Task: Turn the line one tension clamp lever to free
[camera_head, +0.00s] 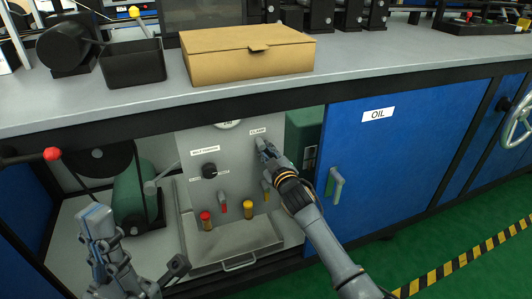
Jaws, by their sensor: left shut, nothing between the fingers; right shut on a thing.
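A grey panel (222,170) stands in the open bay under the bench. A label reading CLAMP (258,131) is at its upper right. My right gripper (265,147) is just below that label and shut on the clamp lever, which the fingers mostly hide. I cannot tell the lever's angle. My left gripper (97,217) is shut and empty at the lower left, in front of the bay and apart from the panel.
The panel also carries a black knob (209,171), a red knob (205,216) and a yellow knob (249,206). A green motor (134,188) is left of it. A blue OIL door (395,150) is to the right. A cardboard box (247,55) and black bin (146,65) sit on the bench.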

